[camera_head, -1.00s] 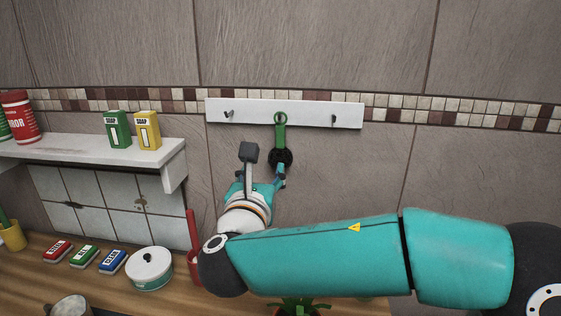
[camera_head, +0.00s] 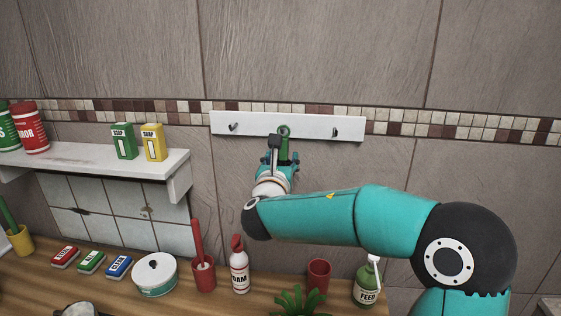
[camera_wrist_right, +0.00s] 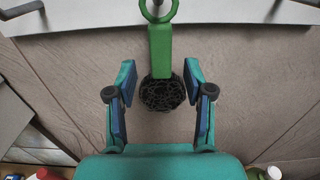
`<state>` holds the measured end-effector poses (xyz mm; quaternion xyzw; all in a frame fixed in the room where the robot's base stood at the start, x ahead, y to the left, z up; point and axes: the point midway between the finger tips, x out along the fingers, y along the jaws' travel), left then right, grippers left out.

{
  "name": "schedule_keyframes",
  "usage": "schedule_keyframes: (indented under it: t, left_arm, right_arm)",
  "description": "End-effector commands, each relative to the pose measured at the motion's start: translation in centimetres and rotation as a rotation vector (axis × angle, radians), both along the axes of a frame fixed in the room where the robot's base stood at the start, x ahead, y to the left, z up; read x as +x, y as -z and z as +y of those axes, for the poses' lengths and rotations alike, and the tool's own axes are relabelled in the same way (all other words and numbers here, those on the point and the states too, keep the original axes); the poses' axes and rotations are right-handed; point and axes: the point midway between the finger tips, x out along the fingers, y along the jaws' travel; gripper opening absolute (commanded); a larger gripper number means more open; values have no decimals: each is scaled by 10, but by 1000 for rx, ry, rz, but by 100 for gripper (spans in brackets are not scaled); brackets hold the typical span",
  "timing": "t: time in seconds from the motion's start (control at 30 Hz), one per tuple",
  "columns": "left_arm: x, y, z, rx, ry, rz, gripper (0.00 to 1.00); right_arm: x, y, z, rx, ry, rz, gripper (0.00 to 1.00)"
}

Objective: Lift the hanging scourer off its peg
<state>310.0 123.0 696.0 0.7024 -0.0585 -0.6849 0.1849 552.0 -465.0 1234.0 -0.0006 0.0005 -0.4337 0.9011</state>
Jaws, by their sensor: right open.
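The scourer (camera_head: 284,145) hangs by the ring of its green handle from the middle peg of the white peg rail (camera_head: 310,128). In the right wrist view its green handle (camera_wrist_right: 160,50) hangs down to a dark wiry head (camera_wrist_right: 161,93). My right gripper (camera_head: 281,160) is just in front of the scourer and hides its lower part in the head view. In the right wrist view the fingers of my right gripper (camera_wrist_right: 160,85) are open, one on each side of the dark head, with gaps between. My left gripper is not in view.
Bare pegs (camera_head: 233,127) flank the scourer on the rail. A shelf (camera_head: 95,160) with soap boxes stands at left. Below, the counter (camera_head: 205,300) holds a white pot (camera_head: 155,277), a foam bottle (camera_head: 239,268), a red cup (camera_head: 318,273) and a feed bottle (camera_head: 367,284).

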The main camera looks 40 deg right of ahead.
Motion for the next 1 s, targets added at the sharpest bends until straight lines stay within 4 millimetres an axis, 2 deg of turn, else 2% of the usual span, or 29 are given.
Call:
schedule_keyframes:
  t: [0.03,0.2,0.47,0.8,1.0]
  left_arm:
    - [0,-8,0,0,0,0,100]
    - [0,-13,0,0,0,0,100]
    - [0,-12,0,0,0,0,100]
    - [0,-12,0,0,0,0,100]
    - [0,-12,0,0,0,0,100]
  right_arm:
    - [3,-1,-9,0,5,3,52]
    - [15,0,-22,1,2,-1,52]
    - [17,1,-24,1,0,-1,52]
    - [17,1,-24,1,0,-1,0]
    - [17,1,-24,1,0,-1,0]
